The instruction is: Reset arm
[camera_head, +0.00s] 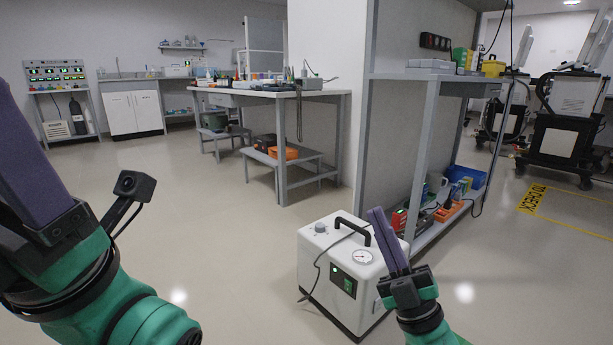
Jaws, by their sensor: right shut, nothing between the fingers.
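My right gripper (389,240) is at the lower right, pointing up, with its purple fingers together and nothing between them. It overlaps the right side of a white boxy machine in the picture; I cannot tell whether it touches it. My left gripper (22,150) is at the left edge, close to the camera, partly cut off by the frame. Its purple finger part points up, and I cannot tell whether it is open or shut. A small black camera stands on a bracket beside it.
The white machine (325,265), with a black handle, gauge and green switch, stands on the floor. A grey shelf unit (432,100) stands right of centre. A workbench (283,95) is behind. Wheeled ventilators (567,130) stand at right near yellow floor marking (565,208). The middle-left floor is clear.

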